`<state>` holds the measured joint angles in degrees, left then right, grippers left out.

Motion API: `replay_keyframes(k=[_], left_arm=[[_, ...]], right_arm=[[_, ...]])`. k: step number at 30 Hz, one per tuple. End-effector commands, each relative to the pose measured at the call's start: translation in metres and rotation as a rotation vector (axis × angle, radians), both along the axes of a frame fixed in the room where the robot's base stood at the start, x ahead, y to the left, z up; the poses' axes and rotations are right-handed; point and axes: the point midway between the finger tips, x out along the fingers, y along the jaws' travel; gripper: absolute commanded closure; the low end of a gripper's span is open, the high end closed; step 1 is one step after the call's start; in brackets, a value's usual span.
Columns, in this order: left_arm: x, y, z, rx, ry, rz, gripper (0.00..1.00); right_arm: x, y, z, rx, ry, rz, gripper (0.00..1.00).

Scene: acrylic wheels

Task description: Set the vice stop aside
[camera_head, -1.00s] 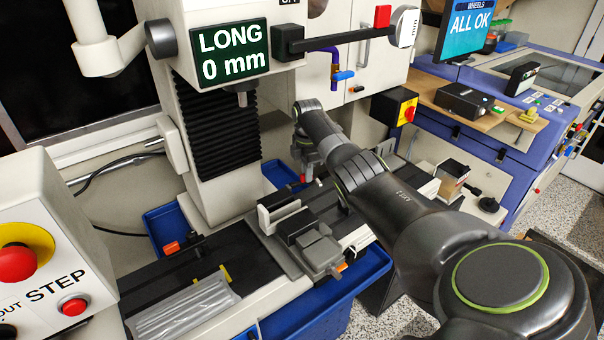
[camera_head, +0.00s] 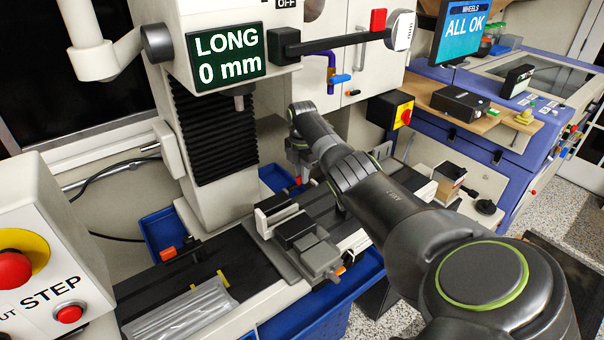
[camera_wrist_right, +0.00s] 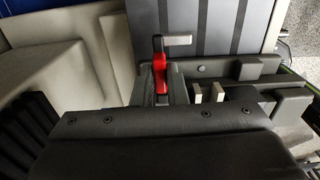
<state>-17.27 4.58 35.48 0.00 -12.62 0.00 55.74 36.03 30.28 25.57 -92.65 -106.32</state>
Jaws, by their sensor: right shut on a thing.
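In the head view my right gripper (camera_head: 302,168) is beyond the vice (camera_head: 300,235), over the far part of the machine table, partly hidden by its own arm. A small red part shows just below it. In the right wrist view the gripper (camera_wrist_right: 162,88) is shut on a red part with a grey bar across its end, which I take to be the vice stop (camera_wrist_right: 159,65). Its lower part is hidden by the gripper. Whether it touches the table cannot be told. My left gripper is not in view.
The machine column (camera_head: 215,135) stands left of my gripper, with a spindle hanging from its head. A bag of rods (camera_head: 180,315) lies at the table's near left. Blue trays (camera_head: 325,310) lie below the table. A wooden shelf (camera_head: 490,105) is at the right.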

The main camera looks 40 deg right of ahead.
Motion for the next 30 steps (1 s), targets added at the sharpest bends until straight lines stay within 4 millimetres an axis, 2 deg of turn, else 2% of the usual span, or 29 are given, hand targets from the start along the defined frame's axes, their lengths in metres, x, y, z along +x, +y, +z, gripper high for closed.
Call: replay_keyframes(k=[1,5,16,30], left_arm=[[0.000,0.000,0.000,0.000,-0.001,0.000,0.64],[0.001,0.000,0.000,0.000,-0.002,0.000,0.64],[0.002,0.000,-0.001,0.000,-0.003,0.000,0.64],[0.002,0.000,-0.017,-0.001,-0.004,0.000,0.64]], right_arm=[[0.002,0.001,0.002,0.000,-0.006,0.005,0.83],[0.001,0.001,0.001,0.000,-0.005,0.004,0.67],[0.001,0.000,0.005,0.000,-0.004,0.001,0.65],[0.002,0.000,0.069,-0.001,-0.004,0.002,0.65]])
